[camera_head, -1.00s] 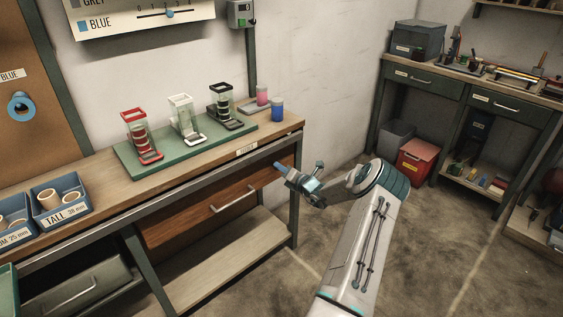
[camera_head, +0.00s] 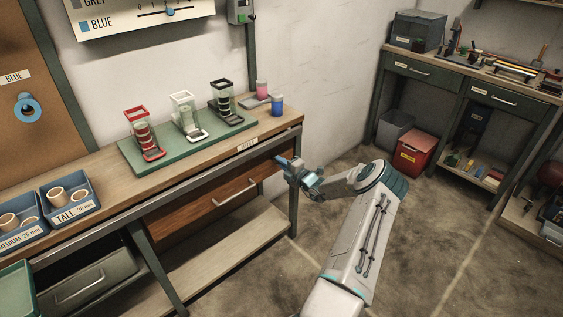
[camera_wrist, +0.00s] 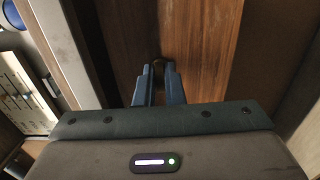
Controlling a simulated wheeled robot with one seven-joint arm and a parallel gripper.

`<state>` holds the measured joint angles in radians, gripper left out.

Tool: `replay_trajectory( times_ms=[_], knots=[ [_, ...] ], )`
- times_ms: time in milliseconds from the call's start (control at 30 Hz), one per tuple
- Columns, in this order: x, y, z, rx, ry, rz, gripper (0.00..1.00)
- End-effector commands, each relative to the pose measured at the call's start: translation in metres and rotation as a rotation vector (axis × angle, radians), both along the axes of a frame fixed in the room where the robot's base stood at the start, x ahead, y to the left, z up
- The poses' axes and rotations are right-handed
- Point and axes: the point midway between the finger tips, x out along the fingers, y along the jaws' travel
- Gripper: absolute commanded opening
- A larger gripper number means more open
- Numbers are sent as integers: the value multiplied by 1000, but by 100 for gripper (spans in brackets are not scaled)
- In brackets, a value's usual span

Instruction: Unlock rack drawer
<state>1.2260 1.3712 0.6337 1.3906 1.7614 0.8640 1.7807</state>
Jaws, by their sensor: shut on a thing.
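The rack drawer (camera_head: 190,217) has a brown wooden front with a pale bar handle (camera_head: 235,193). It sits under the bench top and looks closed. My gripper (camera_head: 281,160) is at the upper right end of the drawer front. In the wrist view my gripper (camera_wrist: 158,76) has its two blue fingers close together against the brown drawer wood (camera_wrist: 204,55). They are shut on a small dark rounded lock piece (camera_wrist: 157,64) at the drawer front. The fingers hide most of it, so I cannot tell its exact shape or turn.
A lower shelf (camera_head: 225,245) is bare. The floor on the right is clear up to a red bin (camera_head: 412,158).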

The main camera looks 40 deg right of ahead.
Motion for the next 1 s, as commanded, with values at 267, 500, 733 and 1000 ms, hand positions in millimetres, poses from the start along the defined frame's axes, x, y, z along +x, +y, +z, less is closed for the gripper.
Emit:
replay_trajectory(
  times_ms=[267,500,733,1000],
  knots=[
    [-1,-1,0,28,3,-2,0],
    [-1,-1,-1,28,3,-2,0],
    [0,0,0,28,3,-1,29],
    [-4,0,0,28,3,0,29]
  ],
)
